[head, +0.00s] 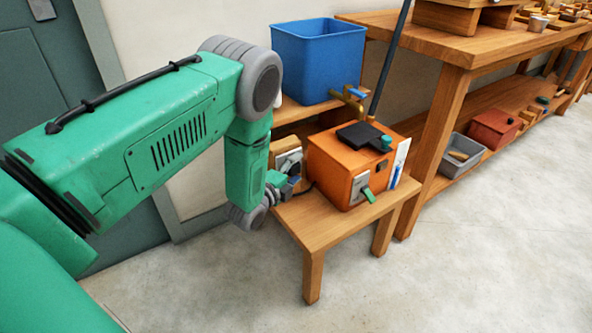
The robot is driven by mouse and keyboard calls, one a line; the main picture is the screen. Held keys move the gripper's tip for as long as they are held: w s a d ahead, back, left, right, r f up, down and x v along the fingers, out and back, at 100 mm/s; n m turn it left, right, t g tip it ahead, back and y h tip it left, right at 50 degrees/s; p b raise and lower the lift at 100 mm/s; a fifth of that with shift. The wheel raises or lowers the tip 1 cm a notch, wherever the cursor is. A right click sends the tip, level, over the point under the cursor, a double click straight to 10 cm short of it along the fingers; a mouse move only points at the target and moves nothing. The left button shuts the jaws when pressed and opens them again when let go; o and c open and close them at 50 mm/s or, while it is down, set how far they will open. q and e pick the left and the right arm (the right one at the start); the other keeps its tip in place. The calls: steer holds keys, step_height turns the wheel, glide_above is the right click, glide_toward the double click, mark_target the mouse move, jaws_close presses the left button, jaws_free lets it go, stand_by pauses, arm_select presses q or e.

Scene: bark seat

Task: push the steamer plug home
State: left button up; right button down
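The steamer appears to be the orange box (335,165) on a low wooden stool, with a green lever on its front. A pale socket plate (289,158) on a wooden block stands at its left. A dark cord (307,188) runs from the box's lower left toward my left gripper. My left gripper (287,186) is at the stool's left edge, just below the socket plate. Its fingers are small and partly hidden by my wrist, so I cannot tell whether they are open or shut. I cannot make out the plug or how far it is in. My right gripper is out of view.
A blue tub (318,60) with a brass tap (350,97) stands behind, above the box. A dark pole leans behind the box. A long wooden workbench (450,48) is at right, with a grey bin (460,155) on its lower shelf. The right floor is clear.

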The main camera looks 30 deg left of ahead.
arm_select(q)
steer(key=s, duration=1.2)
steer(key=shift+r, duration=0.35)
steer(key=s+d+f+n+g, duration=0.5)
steer(key=s+f+n+g, duration=0.3)
steer(key=s+f+n, duration=0.15)
steer(key=s+d+f+n+g, duration=0.2)
steer(key=s+n+g, duration=0.2)
steer(key=s, duration=0.4)
steer(key=s+d+f+n+g, duration=0.1)
steer(key=s+d+n+g, duration=0.25)
steer(key=s, duration=0.55)
step_height(320, 180, up, 14)
steer(key=s+g+p, duration=0.1)
steer(key=p, duration=1.2)
steer(key=shift+s+n+p, duration=0.3)
steer(key=shift+w+a+f, duration=0.1)
steer(key=shift+f, duration=0.1)
